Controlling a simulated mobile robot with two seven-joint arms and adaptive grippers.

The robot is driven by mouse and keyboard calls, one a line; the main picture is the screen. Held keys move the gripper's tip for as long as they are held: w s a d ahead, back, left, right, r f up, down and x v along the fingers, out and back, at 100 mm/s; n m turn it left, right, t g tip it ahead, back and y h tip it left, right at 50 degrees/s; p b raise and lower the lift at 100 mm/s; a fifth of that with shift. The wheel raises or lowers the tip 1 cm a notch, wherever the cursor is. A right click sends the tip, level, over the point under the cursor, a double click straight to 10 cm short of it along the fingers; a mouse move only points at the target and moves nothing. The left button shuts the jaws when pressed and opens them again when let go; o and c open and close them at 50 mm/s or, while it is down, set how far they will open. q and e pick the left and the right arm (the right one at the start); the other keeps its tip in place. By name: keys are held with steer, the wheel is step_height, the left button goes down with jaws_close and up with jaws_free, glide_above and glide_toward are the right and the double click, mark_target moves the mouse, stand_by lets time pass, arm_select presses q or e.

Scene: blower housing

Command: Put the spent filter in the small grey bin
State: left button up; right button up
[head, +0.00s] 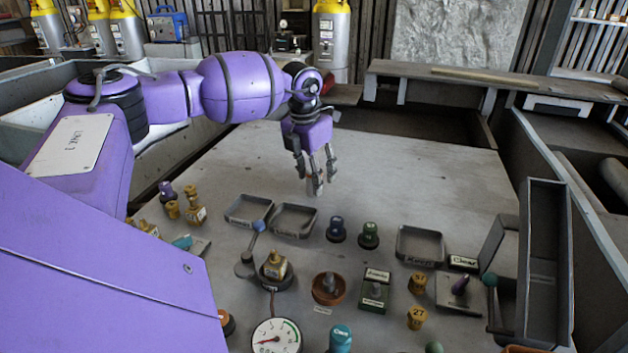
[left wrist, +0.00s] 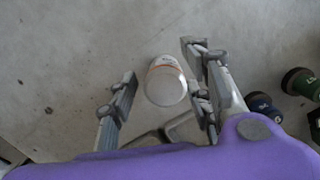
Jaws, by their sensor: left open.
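My left gripper (head: 315,177) points down over the bare middle of the table, with its fingers apart. In the left wrist view a small pale cylinder with an orange-brown band (left wrist: 165,84) lies between the open fingers (left wrist: 160,86), with a gap on both sides. It may be the spent filter; no readable label confirms this. A narrow, tall-walled grey bin (head: 545,240) stands at the right table edge. Shallow grey trays (head: 231,217) (head: 276,233) (head: 399,260) sit on the table; I cannot tell which container is the small grey bin.
Blue (head: 336,230) and green (head: 368,236) knobs stand right of the gripper. A gauge (head: 276,337), a terracotta dish (head: 328,300) and several brass pieces crowd the near side. The table's far half is clear.

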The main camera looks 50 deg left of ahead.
arm_select(q)
steer(key=shift+f, duration=0.15)
jaws_close()
stand_by(0.4)
